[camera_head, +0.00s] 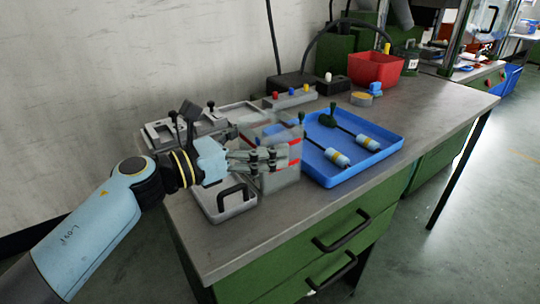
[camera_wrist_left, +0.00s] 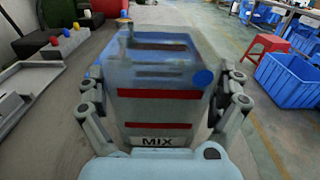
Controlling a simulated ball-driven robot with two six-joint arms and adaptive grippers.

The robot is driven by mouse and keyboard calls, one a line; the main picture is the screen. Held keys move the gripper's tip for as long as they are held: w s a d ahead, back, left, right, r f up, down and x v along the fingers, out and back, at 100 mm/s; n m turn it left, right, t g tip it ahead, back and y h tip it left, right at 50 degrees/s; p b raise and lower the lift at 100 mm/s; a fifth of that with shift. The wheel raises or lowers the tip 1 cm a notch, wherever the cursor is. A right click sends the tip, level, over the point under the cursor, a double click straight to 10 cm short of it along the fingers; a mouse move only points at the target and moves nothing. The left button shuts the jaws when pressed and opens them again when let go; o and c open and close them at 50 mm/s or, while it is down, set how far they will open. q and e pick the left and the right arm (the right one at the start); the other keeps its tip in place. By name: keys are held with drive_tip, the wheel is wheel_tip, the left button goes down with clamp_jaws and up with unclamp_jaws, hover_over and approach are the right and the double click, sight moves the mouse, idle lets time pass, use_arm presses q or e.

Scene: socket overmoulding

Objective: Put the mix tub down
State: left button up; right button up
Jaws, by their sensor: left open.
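The mix tub (camera_head: 282,178) is a grey, boxy, translucent-topped tub with red bands. It appears to stand upright on the workbench, between a grey tray and a blue tray. In the left wrist view the tub (camera_wrist_left: 155,112) fills the middle, with the label MIX low on its near face and a blue dot near its upper right corner. My left gripper (camera_head: 264,160) is at the tub, with its fingers spread on either side of it in the wrist view. The gripper is open; whether a finger still touches the tub is unclear. My right gripper is not in view.
The blue tray (camera_head: 394,148) right of the tub holds two light-blue tools with dark stems. The grey tray (camera_head: 215,213) with a black handle lies under my left wrist. A grey fixture (camera_head: 160,135), a button box (camera_head: 290,98) and a red bin (camera_head: 375,70) stand behind. The bench's front right is clear.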

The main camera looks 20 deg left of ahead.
use_arm(q)
drive_tip(key=c, duration=0.9)
drive_tip(key=shift+r, duration=0.1)
